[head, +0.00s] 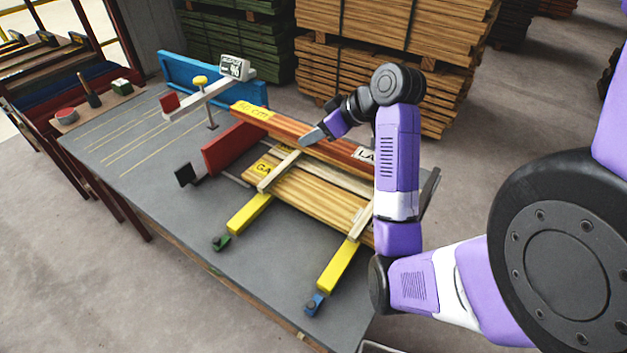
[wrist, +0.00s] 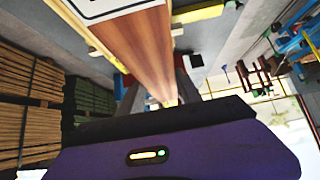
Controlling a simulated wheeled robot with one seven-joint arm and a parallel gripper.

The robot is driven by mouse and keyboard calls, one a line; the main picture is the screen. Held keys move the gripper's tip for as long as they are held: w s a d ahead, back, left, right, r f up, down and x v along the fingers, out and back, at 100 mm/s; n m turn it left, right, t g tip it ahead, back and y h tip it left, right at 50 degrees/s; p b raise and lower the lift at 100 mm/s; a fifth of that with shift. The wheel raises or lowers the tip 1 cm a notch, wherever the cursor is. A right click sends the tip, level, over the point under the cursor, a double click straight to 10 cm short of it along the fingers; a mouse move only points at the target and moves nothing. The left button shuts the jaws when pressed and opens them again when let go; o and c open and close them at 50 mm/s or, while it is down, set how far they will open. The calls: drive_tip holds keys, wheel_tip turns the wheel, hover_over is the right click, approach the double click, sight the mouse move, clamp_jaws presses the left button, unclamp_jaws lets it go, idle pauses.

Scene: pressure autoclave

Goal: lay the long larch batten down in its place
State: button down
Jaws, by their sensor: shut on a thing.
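The long larch batten (head: 290,125) is reddish brown, with a yellow "50 cm" mark at its far left end and a white label starting "LA" near my arm. My gripper (head: 308,139) is shut on it partway along its length. In the wrist view the batten (wrist: 145,50) runs between the fingers (wrist: 160,95), its white label near the top. The batten lies beyond pale boards (head: 300,200) marked "GA". I cannot tell whether it rests on anything. My arm hides its right end.
Two yellow bars (head: 250,213) with pale cross sticks lie on the grey table (head: 150,185). A red block (head: 230,147), a blue fence (head: 185,75) and a display gauge (head: 234,68) stand at the back. Timber stacks (head: 390,60) stand behind. The table's left part is mostly clear.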

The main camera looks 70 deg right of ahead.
wheel_tip(320, 180, down, 15)
drive_tip(key=shift+f+p, duration=0.1)
drive_tip(key=shift+p, duration=0.25)
drive_tip(key=shift+f, duration=0.35)
drive_tip(key=shift+f+b, duration=0.2)
drive_tip(key=shift+b, duration=0.15)
drive_tip(key=c, duration=0.8)
unclamp_jaws()
drive_tip(key=shift+r, duration=0.1)
